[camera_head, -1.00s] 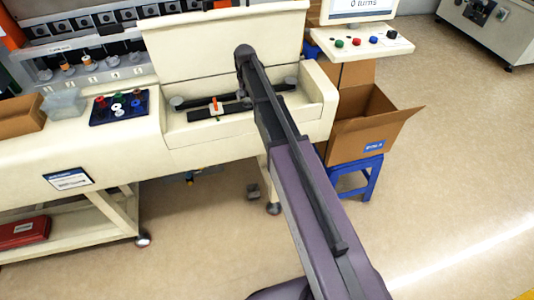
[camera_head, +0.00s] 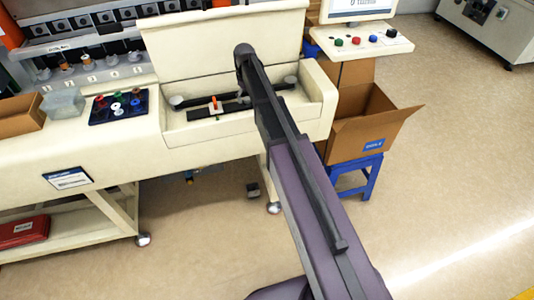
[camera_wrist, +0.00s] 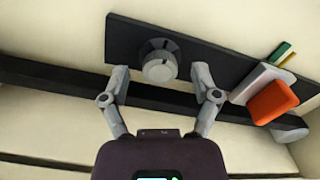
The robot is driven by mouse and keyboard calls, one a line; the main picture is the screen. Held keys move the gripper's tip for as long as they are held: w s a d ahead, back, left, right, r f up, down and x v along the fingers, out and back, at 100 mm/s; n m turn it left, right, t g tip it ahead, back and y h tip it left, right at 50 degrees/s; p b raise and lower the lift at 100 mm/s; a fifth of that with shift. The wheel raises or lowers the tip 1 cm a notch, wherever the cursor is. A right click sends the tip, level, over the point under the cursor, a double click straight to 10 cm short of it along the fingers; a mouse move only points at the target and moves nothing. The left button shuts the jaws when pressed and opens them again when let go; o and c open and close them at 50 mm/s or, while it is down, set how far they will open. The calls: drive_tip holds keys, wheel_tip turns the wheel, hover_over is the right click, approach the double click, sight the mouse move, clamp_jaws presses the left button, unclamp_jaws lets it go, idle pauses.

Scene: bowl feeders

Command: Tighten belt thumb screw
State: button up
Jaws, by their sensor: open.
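The thumb screw (camera_wrist: 158,62) is a round grey knob with a ridged grip, on a dark plate (camera_wrist: 218,68) in the wrist view. My gripper (camera_wrist: 160,74) is open, with one grey finger at the knob's left and one at its right. There is a visible gap on each side, and I cannot tell how the fingertips' height compares with the knob. A dark belt (camera_wrist: 60,78) runs across behind the fingers. In the head view my arm hides the gripper and the screw.
An orange lever (camera_wrist: 272,101) on a white block sits close to the right finger; it also shows in the head view (camera_head: 214,102). The raised lid (camera_head: 215,45) stands behind the bay. A cardboard box (camera_head: 365,125) on a blue stool (camera_head: 358,175) is to the right.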

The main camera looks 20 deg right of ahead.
sight(247, 99)
drive_tip(key=n, duration=0.5)
drive_tip(key=shift+n, duration=0.4)
drive_tip(key=shift+r+p, duration=0.4)
wheel_tip(247, 99, up, 13)
drive_tip(key=p, duration=1.3)
drive_tip(key=s+f+m+b, duration=0.3)
drive_tip(key=s+f+b, duration=0.1)
drive_tip(key=s, duration=0.6)
drive_tip(key=s+f+m+b, duration=0.3)
drive_tip(key=s+f+b, duration=0.1)
drive_tip(key=s, duration=0.6)
drive_tip(key=s+f+m+b, duration=0.3)
drive_tip(key=s+f+b, duration=0.2)
drive_tip(key=s, duration=0.5)
drive_tip(key=shift+s+a+m, duration=0.15)
drive_tip(key=shift+a+m, duration=0.05)
drive_tip(key=shift+m, duration=0.2)
drive_tip(key=shift+s, duration=0.1)
idle(0.4)
